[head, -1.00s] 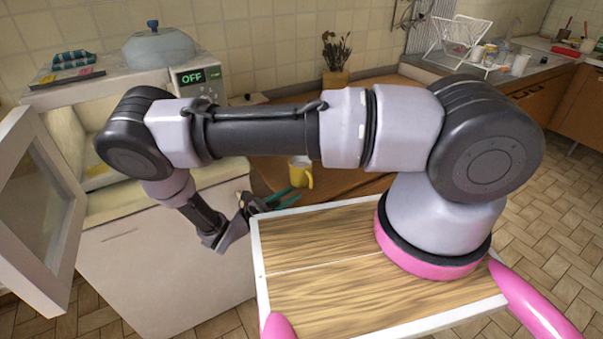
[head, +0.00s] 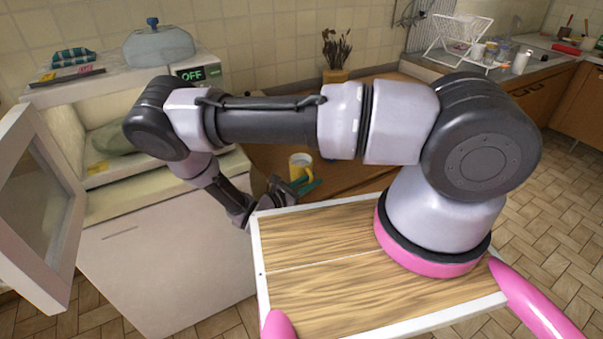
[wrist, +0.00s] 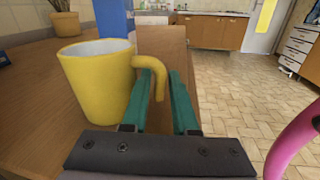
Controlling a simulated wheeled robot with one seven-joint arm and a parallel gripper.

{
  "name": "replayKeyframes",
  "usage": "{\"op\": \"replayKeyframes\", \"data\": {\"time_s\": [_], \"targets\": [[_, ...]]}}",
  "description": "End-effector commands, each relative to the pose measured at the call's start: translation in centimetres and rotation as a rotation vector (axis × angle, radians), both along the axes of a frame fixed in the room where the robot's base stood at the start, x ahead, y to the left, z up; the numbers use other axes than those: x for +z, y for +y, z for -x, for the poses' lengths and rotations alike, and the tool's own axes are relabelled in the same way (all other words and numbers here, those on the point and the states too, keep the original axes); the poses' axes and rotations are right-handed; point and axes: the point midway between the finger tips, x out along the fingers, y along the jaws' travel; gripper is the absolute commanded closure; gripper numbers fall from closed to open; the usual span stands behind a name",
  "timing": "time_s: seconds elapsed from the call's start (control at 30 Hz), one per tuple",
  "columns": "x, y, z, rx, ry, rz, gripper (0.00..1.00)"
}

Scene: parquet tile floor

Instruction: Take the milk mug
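A yellow mug (head: 300,164) with a white inside stands upright on the wooden table. In the wrist view the mug (wrist: 92,88) is large and close on the left, with its handle towards the right. My gripper (head: 308,184) is beside the mug, low at the table's edge. In the wrist view its two teal fingers (wrist: 164,78) are apart. The mug's contents are not visible.
The wooden table (wrist: 30,120) carries a plant pot (head: 335,77) and, in the wrist view, a blue box (wrist: 115,16) behind the mug. Open tile floor (wrist: 235,110) lies to the right.

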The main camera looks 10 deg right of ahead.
Motion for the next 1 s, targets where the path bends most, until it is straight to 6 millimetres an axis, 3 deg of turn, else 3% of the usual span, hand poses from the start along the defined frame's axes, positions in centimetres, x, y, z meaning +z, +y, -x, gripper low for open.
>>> {"op": "replayKeyframes", "data": {"time_s": [0.07,1.0], "targets": [[0.00,0.02,0.00,0.000,0.000,0.000,1.00],[0.00,0.06,0.02,0.000,0.000,-0.001,1.00]]}}
